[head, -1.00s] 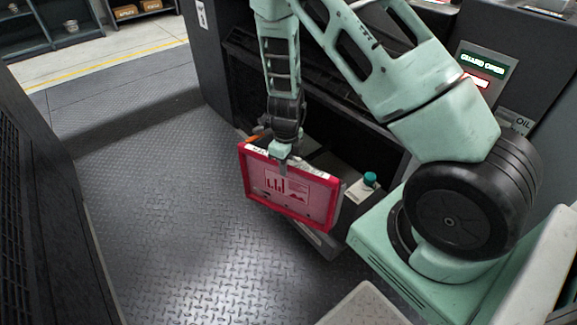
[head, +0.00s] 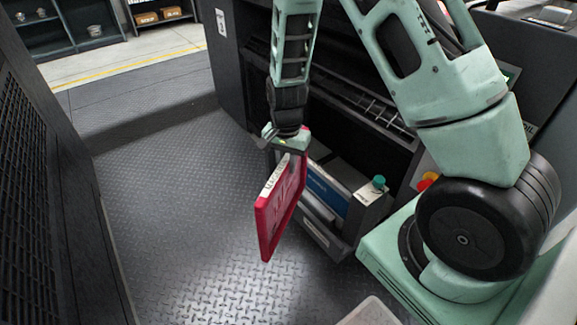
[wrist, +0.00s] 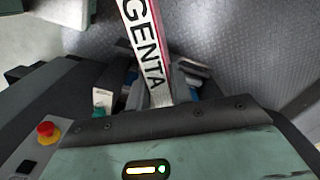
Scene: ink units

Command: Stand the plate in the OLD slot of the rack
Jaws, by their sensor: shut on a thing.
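A red-framed plate (head: 280,212) hangs from my gripper (head: 288,145) in the head view, upright and seen nearly edge-on. My gripper is shut on its top edge. In the wrist view the plate's white top strip (wrist: 146,45) reads "...GENTA". Just behind and to the right of the plate stands a low grey rack (head: 365,212) with a blue-faced plate (head: 327,190) in it. The held plate is outside the rack, on its left side. No OLD label can be read, and the rack's slots are partly hidden by the plate and gripper.
A teal-capped bottle (head: 379,183) is at the rack's right end. The dark press (head: 232,75) stands behind. A red and yellow button (wrist: 48,131) shows in the wrist view. The tread-plate floor (head: 170,215) to the left is clear.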

